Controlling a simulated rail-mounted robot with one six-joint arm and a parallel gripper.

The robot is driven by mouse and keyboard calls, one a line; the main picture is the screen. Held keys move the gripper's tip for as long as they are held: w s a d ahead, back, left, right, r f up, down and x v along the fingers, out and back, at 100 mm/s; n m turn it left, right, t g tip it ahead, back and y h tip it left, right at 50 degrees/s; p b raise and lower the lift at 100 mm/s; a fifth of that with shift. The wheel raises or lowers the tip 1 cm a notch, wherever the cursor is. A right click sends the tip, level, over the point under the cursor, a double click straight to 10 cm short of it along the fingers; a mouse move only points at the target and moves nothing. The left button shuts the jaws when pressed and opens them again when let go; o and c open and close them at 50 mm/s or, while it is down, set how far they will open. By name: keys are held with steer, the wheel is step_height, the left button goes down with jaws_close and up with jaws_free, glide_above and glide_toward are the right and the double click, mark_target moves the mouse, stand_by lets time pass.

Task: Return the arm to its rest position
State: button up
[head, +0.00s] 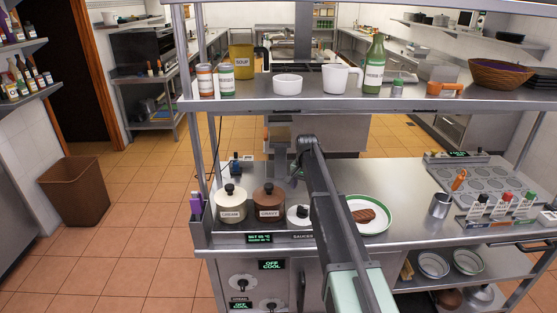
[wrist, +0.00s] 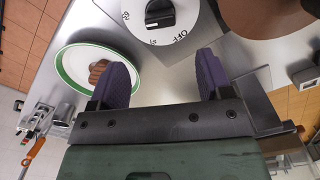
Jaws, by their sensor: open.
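My gripper (wrist: 163,82) shows its two purple fingers spread wide apart in the wrist view, with nothing between them. My arm (head: 335,205) reaches from the lower right up over the steel counter (head: 415,195) in the head view. A green-rimmed plate (head: 373,226) holding a browned patty (head: 363,215) lies right of the arm; the plate also shows in the wrist view (wrist: 70,68).
A cream pot (head: 231,206) and a brown gravy pot (head: 268,206) stand left of the arm. An overhead shelf (head: 420,100) carries a mug, a bottle and cans. A steel cup (head: 440,205) and labelled bottles (head: 502,202) stand at the right.

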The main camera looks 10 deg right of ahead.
steer(key=s+a+f+n+b, duration=0.2)
steer(key=s+a, duration=0.2)
steer(key=s, duration=0.7)
steer(key=s+a+f+n+b, duration=0.2)
steer(key=s+a+n, duration=0.1)
steer(key=s, duration=0.9)
steer(key=s+a+f+n+b, duration=0.2)
steer(key=s+a, duration=0.3)
steer(key=s, duration=0.7)
steer(key=shift+s+a+n, duration=0.15)
steer(key=shift+a+n, duration=0.05)
steer(key=shift+n, duration=0.4)
